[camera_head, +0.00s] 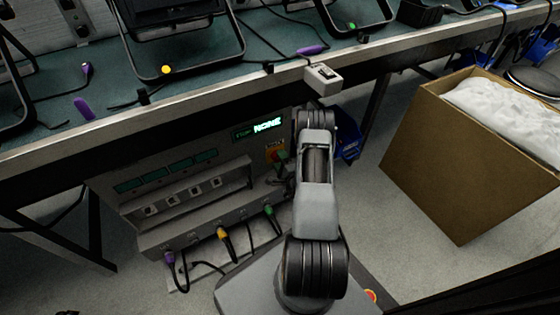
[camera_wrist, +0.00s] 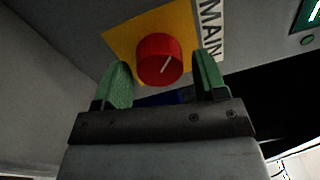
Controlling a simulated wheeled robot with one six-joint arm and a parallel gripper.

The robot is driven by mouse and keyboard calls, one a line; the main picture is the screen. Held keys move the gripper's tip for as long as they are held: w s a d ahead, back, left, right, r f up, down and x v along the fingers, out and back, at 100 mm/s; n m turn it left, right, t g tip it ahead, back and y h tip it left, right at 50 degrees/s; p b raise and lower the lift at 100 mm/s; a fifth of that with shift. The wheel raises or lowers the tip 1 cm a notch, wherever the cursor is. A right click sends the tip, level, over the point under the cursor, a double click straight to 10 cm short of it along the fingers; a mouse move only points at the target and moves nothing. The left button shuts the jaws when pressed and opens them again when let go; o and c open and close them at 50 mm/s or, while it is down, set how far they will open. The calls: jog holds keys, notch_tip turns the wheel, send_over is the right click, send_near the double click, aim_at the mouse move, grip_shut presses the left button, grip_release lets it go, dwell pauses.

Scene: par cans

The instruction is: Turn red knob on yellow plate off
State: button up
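The red knob (camera_wrist: 160,61) sits on the yellow plate (camera_wrist: 122,43) in the wrist view. A white line on its face slants up and to the right. My gripper (camera_wrist: 163,72) has its two green fingers apart, one on each side of the knob. A gap shows between each finger and the knob, wider on the right. The knob is mostly hidden there by my gripper.
The grey panel (camera_head: 180,199) under the bench has sockets with purple, orange and green plugs. A lit display (camera_head: 267,125) is above the yellow plate. The bench edge (camera_head: 200,94) runs above my arm. A cardboard box (camera_head: 440,170) stands on the floor at right.

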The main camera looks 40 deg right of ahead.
jog(key=shift+o, duration=0.7)
jog(key=shift+a, duration=0.1)
jog(key=s+a+p, duration=0.1)
jog(key=s+p, duration=0.2)
jog(key=s, duration=1)
jog(key=shift+s+a+f+p, duration=0.3)
jog(key=shift+a+f+p, duration=0.1)
jog(key=shift+f, duration=0.05)
